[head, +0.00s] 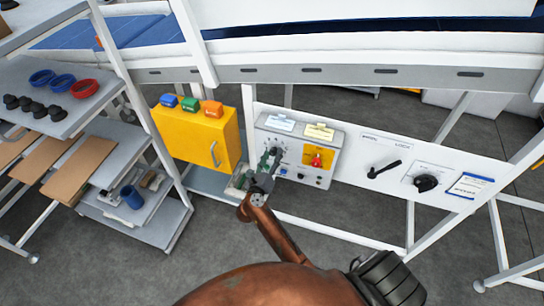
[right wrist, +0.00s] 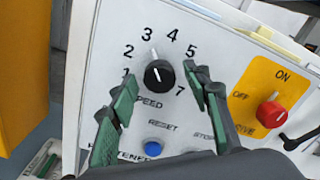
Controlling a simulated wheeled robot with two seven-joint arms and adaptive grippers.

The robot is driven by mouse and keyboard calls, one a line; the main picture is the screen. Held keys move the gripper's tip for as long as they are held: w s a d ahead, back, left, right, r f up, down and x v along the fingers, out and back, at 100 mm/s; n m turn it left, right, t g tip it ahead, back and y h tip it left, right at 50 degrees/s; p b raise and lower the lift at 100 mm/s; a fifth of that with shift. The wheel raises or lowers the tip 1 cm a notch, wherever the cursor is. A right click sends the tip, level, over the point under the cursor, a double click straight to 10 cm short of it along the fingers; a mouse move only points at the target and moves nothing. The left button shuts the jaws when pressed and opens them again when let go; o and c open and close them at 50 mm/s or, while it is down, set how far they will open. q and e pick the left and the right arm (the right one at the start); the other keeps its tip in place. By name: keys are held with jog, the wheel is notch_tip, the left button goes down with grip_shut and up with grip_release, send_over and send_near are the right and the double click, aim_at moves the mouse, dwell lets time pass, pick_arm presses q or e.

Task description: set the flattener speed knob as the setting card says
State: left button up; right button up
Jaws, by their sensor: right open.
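The speed knob (right wrist: 159,74) is black and round on a light panel, with a numbered dial and the word SPEED below it. Its white mark points up and slightly left, at about 3. My right gripper (right wrist: 161,92) is open, with its green-padded fingers on either side of the knob; I cannot tell whether they touch it. In the head view my right gripper (head: 268,163) is in front of the control box (head: 296,138) and hides the knob. A pale blue card (head: 281,122) and a yellowish card (head: 319,131) stand on the box; their text is unreadable. My left gripper is out of view.
A red switch (head: 316,160) on a yellow plate sits right of the knob, and a blue reset button (right wrist: 153,148) below it. A yellow cabinet (head: 190,140) is at the left. A black lever (head: 384,169) and another black knob (head: 426,183) are further right.

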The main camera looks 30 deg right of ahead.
notch_tip(320, 180, up, 10)
jog(key=shift+f, duration=0.1)
dwell(0.4)
